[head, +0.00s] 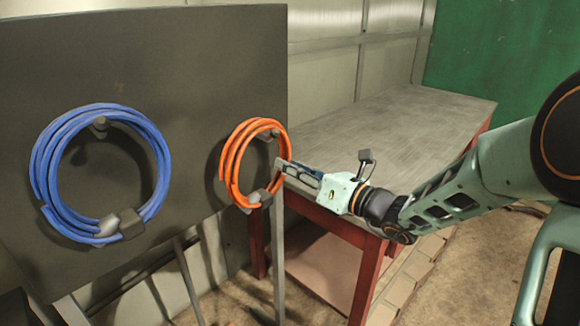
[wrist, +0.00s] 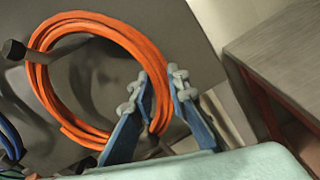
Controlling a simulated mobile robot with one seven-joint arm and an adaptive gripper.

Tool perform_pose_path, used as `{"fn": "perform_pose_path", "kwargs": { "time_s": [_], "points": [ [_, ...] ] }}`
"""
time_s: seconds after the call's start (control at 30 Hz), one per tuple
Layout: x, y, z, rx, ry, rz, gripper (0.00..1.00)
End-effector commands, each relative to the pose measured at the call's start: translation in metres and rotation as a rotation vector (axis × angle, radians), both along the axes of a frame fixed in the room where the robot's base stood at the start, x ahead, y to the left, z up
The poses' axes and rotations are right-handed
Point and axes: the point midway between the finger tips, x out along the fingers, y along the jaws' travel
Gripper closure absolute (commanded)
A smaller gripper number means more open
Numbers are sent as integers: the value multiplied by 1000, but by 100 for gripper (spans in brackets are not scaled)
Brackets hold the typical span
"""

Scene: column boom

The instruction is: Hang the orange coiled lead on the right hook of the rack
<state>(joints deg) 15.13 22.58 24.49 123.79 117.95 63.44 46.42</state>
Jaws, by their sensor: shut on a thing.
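The orange coiled lead (head: 232,165) is a round coil with a grey clip low on it, upright close to the dark rack panel (head: 200,60). The right hook (head: 270,133) shows at its upper right; in the wrist view the hook's dark tip (wrist: 14,50) lies at the coil's left, and its stem appears to pass through the ring. My gripper (head: 282,168) is at the coil's right side. In the wrist view my gripper (wrist: 156,92) is shut on the right side of the orange coil (wrist: 95,22), with the strands between its fingers. The contact is partly hidden.
A blue coiled lead (head: 42,165) hangs on the left hook (head: 98,124). A grey-topped table (head: 400,115) with red legs stands to the right behind my gripper. Metal stand legs (head: 279,260) are below the panel.

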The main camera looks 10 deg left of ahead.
Motion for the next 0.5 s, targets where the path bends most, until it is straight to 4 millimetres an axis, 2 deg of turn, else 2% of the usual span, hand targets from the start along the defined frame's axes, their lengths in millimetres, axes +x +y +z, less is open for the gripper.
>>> {"fn": "perform_pose_path", "kwargs": {
  "time_s": [0.27, 0.3, 0.5],
  "points": [
    [0, 0, 2, 3, -2, 1, 100],
    [0, 0, 2, 3, -2, 1, 84],
    [0, 0, 1, 2, -1, 0, 65]
  ]
}}
